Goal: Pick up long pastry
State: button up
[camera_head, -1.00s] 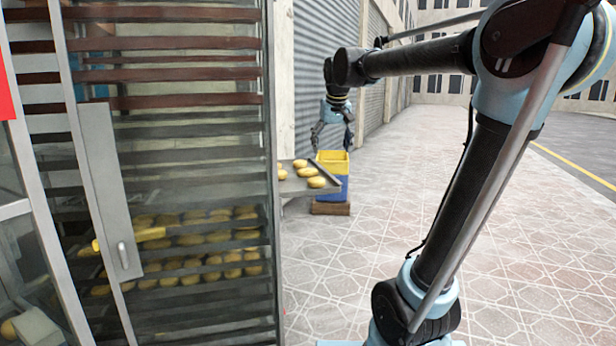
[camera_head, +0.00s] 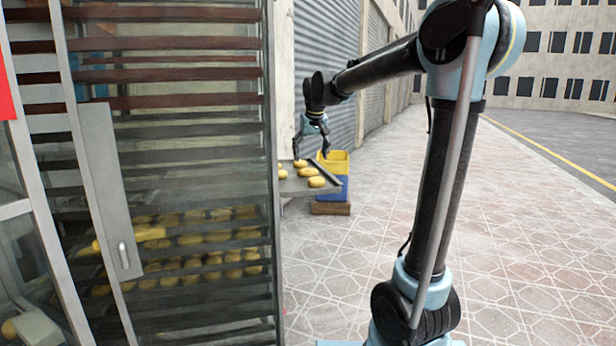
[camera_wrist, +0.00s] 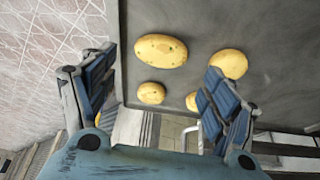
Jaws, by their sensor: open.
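Several yellow pastries lie on a grey tray (camera_head: 333,170) beyond the oven in the head view. A longer oval pastry (camera_wrist: 161,51) shows in the wrist view ahead of my gripper, between the lines of its two fingers. Rounder pastries show at the right (camera_wrist: 229,64) and nearer the tray's edge (camera_wrist: 151,93); another is partly covered by the right finger. My gripper (camera_head: 311,150) hangs over the tray, open and empty. In the wrist view its fingers (camera_wrist: 158,88) stand wide apart. I cannot tell its exact height above the pastries.
The glass-sided oven rack (camera_head: 190,170) with several rows of pastries fills the left. Yellow and blue crates (camera_head: 337,180) stand behind the tray. Paved ground (camera_head: 520,230) is open to the right. A shuttered wall (camera_head: 325,70) runs behind.

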aim_at(308, 170)
jog(key=shift+x, duration=3.85)
jog(key=shift+a, duration=0.15)
jog(key=shift+r, duration=0.1)
jog(key=c, duration=0.8)
